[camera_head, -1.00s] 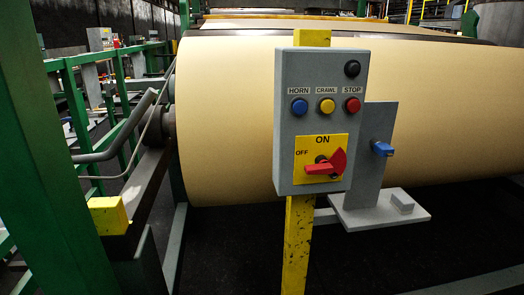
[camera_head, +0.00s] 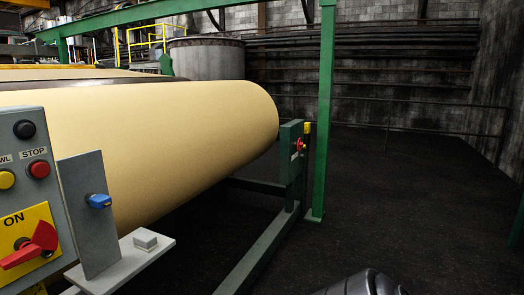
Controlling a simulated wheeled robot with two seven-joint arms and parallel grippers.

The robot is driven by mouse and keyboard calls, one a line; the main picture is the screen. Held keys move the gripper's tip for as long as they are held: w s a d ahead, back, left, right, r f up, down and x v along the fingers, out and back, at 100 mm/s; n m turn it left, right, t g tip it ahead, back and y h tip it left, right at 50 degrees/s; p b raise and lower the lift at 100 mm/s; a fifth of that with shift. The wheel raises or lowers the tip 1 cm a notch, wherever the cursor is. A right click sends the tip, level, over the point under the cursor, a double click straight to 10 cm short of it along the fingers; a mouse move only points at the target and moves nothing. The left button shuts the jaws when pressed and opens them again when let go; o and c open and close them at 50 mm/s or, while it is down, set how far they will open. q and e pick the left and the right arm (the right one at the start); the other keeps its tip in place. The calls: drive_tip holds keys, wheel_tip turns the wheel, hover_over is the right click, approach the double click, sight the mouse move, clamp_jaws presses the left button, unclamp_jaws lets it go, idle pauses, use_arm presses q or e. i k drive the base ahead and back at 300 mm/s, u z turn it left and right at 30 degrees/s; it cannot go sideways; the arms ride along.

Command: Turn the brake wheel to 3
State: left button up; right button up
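A small red part (camera_head: 299,144) sits on the upper face of a green post at the right end of the large tan roll (camera_head: 190,140). It may be the brake wheel, but it is too small to tell its shape, and I cannot read any numbers or its setting. A yellow block (camera_head: 307,128) is at the top of the post beside it. Neither of my grippers is in view. A grey rounded piece at the bottom edge, right of centre, looks like part of my arm.
A grey control box (camera_head: 22,140) with buttons and a red rotary switch (camera_head: 30,246) stands at the left. A blue knob (camera_head: 99,201) is on a grey bracket beside it. A green upright (camera_head: 324,120) and floor beam (camera_head: 257,250) stand at centre right. The dark floor at right is clear.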

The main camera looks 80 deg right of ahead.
sight(300, 144)
drive_tip(key=z, duration=3.15)
drive_tip(key=i, duration=1.35)
drive_tip(key=z, duration=0.35)
drive_tip(key=i, duration=2.35)
drive_tip(key=u, duration=1.1)
drive_tip(key=i, duration=1.7)
drive_tip(key=u, duration=0.75)
